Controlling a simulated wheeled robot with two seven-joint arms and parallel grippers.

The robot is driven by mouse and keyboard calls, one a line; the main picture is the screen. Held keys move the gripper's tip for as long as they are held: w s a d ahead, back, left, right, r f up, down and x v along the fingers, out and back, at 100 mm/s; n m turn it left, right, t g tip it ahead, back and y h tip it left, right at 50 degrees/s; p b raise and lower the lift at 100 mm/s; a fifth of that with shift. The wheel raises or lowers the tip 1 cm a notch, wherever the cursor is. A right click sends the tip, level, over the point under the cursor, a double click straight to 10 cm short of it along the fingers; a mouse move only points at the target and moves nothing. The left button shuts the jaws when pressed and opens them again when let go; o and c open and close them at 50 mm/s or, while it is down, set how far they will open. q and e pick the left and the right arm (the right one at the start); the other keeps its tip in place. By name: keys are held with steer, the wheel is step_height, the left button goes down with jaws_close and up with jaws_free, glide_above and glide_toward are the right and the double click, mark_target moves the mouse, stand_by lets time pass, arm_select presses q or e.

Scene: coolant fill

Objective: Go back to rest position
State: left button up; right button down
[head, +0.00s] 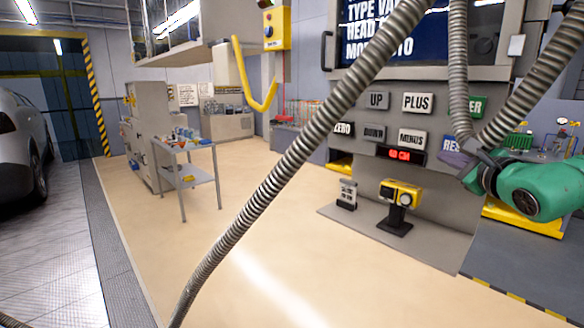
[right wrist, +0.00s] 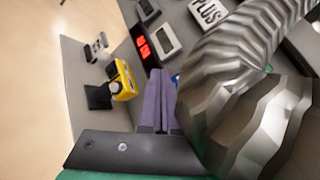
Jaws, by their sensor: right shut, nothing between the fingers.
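My right gripper (head: 456,160) is at the right of the head view, on the green arm that comes in from the right edge. It is in front of the grey panel with labelled buttons, close to the partly covered green and blue buttons. In the right wrist view its two purple fingers (right wrist: 158,100) lie together with nothing between them. A ribbed metal hose (head: 300,150) crosses the head view, and a ribbed hose (right wrist: 245,85) passes very near the fingers in the wrist view. I cannot tell whether it touches them. My left gripper is not in view.
The button panel (head: 360,107) has a red display (head: 400,155). A yellow device on a black stand (head: 400,197) stands below it. A small table (head: 187,146) with items stands at left, near a car (head: 22,140). The beige floor in the middle is clear.

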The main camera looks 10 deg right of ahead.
steer(key=a+f+m+t+y, duration=0.1)
steer(key=a+f+m+y, duration=0.1)
steer(key=a+m+y, duration=0.3)
steer(key=s+a+f+m+t, duration=0.1)
steer(key=a+f+m+t, duration=0.1)
steer(key=a, duration=0.5)
steer(key=a+f+m+t+y, duration=0.1)
steer(key=a+f+m+y, duration=0.2)
steer(key=a+m, duration=0.15)
steer(key=s+d+f+m+g+h, duration=0.3)
steer(key=f+m+h, duration=0.1)
steer(key=f+m, duration=0.45)
steer(key=s+d+f+m+g+h, duration=0.2)
steer(key=s+f+m+g+h, duration=0.15)
steer(key=f+m, duration=0.45)
steer(key=s+d+f+m+g+h, duration=0.2)
steer(key=d+f+m+h, duration=0.15)
steer(key=f+m, duration=0.45)
steer(key=s+a+f+m+g+y, duration=0.6)
steer(key=s+a+f+g, duration=0.4)
steer(key=s+f, duration=0.55)
step_height(320, 180, down, 22)
steer(key=s+a, duration=0.1)
steer(key=s, duration=0.2)
steer(key=s+d+f+g, duration=0.1)
steer(key=s+d+f, duration=0.1)
steer(key=s+f, duration=1.3)
steer(key=shift+s+d+f+h, duration=0.3)
steer(key=shift+s+d, duration=0.05)
steer(key=shift+s, duration=0.5)
